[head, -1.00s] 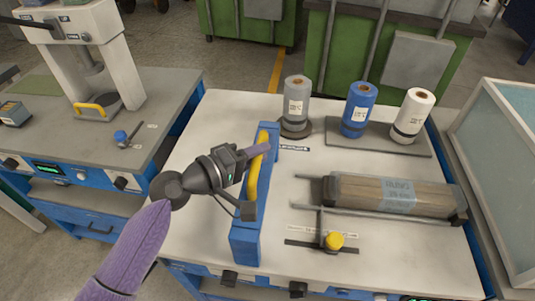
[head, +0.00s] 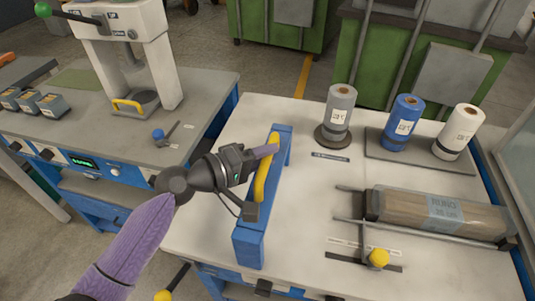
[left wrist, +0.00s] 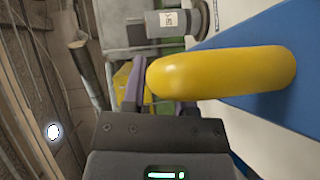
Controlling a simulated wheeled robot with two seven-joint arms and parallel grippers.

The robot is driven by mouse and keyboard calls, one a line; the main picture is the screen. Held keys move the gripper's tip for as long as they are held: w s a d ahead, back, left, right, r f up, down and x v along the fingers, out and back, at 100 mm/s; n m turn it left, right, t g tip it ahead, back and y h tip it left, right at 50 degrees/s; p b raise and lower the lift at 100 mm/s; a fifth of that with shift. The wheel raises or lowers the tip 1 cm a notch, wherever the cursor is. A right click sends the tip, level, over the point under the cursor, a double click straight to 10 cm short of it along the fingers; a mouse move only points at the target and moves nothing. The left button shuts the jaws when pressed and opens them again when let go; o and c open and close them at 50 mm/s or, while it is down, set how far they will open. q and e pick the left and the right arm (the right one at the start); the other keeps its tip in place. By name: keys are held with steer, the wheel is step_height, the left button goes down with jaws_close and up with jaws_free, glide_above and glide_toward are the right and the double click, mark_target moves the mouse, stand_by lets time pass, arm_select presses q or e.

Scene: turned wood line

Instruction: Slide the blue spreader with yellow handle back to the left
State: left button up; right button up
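The blue spreader (head: 248,240) stands upright across the white worktop, left of the grey roll. Its yellow handle (head: 259,188) runs along its left face. My right gripper is out of view.
To the right are a grey roll (head: 339,112), blue roll (head: 403,123), white roll (head: 458,132), a wrapped bundle (head: 440,213) and a yellow knob (head: 378,258). A grey bench with a press (head: 130,60) stands left, beyond a gap.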

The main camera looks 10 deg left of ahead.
arm_select(q)
steer(key=shift+o, duration=1.1)
steer(key=shift+a, duration=0.15)
steer(key=shift+o, duration=0.2)
steer(key=v, duration=0.9)
steer(key=shift+s+a, duration=0.2)
steer(key=shift+s, duration=0.15)
